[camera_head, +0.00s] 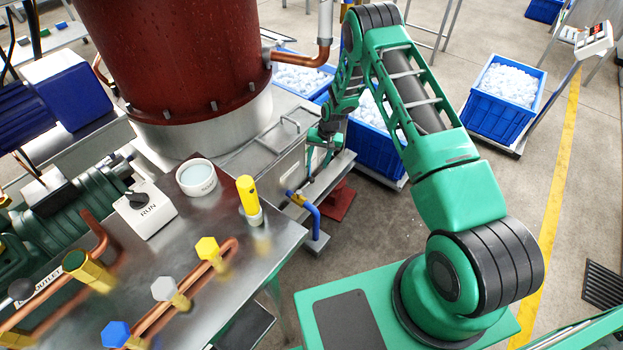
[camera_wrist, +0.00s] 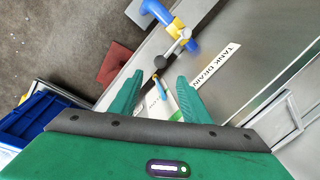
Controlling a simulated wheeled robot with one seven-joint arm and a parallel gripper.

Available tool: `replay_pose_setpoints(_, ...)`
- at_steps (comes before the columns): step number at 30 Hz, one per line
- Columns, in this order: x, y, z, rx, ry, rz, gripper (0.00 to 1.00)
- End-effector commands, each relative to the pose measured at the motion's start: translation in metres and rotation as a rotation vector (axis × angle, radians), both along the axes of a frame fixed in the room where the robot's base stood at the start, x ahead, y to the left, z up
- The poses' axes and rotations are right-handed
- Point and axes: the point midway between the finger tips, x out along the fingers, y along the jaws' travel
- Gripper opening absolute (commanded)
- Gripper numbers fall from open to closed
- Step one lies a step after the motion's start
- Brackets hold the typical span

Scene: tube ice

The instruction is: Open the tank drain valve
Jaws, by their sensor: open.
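The tank drain valve shows in the wrist view with a yellow and grey body (camera_wrist: 178,34) on a blue pipe (camera_wrist: 155,10). The white TANK DRAIN label (camera_wrist: 216,65) is on the metal tank wall beside it. A small blue lever (camera_wrist: 160,90) with a dark end shows between my fingers in that view; I cannot tell its distance or whether they touch it. My gripper (camera_wrist: 159,80) is open, with its green fingers apart. In the head view, the yellow valve part (camera_head: 296,198) and blue pipe (camera_head: 314,214) show below my gripper (camera_head: 318,150), partly hidden there.
A steel bench (camera_head: 225,240) with yellow, grey and blue knobs and copper pipes stands at the left. Blue crates of ice (camera_head: 500,98) stand on the floor at the right and behind my arm. A dark red block (camera_head: 340,203) sits near the valve.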

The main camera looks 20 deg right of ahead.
Motion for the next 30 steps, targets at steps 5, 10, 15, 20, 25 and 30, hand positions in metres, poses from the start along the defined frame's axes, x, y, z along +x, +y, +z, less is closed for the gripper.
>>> replay_pose_setpoints(5, 0.000, 0.004, -0.017, 0.002, 0.001, 0.001, 0.43)
replay_pose_setpoints(10, 0.001, 0.009, -0.045, 0.001, 0.004, 0.001, 0.43)
replay_pose_setpoints(15, 0.004, 0.014, -0.074, 0.002, 0.002, 0.001, 0.43)
replay_pose_setpoints(20, 0.006, 0.017, -0.093, 0.002, 0.001, 0.000, 0.43)
replay_pose_setpoints(25, 0.007, 0.020, -0.104, 0.001, 0.001, -0.001, 0.43)
replay_pose_setpoints(30, 0.007, 0.020, -0.107, 0.001, 0.001, -0.001, 0.43)
